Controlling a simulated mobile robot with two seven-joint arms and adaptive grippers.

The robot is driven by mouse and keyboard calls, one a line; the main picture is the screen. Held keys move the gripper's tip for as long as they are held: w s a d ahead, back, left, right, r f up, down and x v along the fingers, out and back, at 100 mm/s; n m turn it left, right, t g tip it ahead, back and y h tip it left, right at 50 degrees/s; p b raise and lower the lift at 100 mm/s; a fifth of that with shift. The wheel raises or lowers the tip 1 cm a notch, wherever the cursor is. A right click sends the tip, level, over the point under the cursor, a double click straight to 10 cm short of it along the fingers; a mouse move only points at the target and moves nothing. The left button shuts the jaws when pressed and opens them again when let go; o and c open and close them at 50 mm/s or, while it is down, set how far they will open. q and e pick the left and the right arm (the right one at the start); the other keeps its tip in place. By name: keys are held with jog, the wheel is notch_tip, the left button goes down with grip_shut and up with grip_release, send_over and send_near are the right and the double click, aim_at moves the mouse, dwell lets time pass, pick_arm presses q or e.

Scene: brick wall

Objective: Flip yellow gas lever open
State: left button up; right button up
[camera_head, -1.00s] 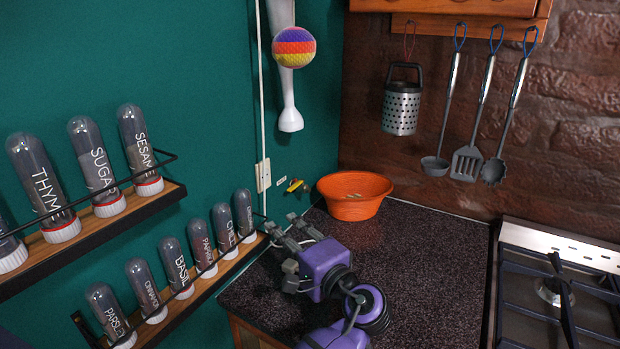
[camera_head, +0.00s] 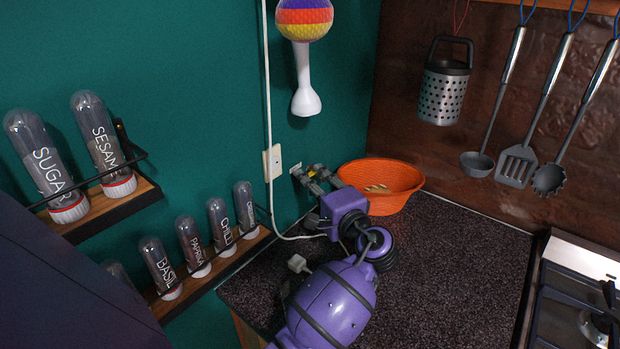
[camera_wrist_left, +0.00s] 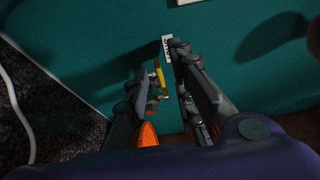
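The yellow gas lever (camera_wrist_left: 160,76) is on the green wall, beside a small white label, in the left wrist view. In the head view my left gripper (camera_head: 310,174) is at the wall, left of the orange bowl, and largely covers the lever. The wrist view shows my left gripper (camera_wrist_left: 164,72) with its fingers apart and the lever in the gap between their tips. I cannot tell whether either finger touches it. My right gripper is in neither view.
An orange bowl (camera_head: 383,180) stands on the dark counter (camera_head: 450,250) close beside my left gripper. A white cable (camera_head: 267,95) runs down the wall past a socket (camera_head: 273,162). Spice shelves are at left, hanging utensils and a hob at right.

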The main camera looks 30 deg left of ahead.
pick_arm(q)
jog(key=shift+w+a, duration=0.25)
jog(key=shift+a, duration=0.2)
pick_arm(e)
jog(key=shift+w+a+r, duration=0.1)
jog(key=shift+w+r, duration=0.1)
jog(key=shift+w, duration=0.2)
pick_arm(q)
jog(key=shift+c, duration=0.2)
grip_shut()
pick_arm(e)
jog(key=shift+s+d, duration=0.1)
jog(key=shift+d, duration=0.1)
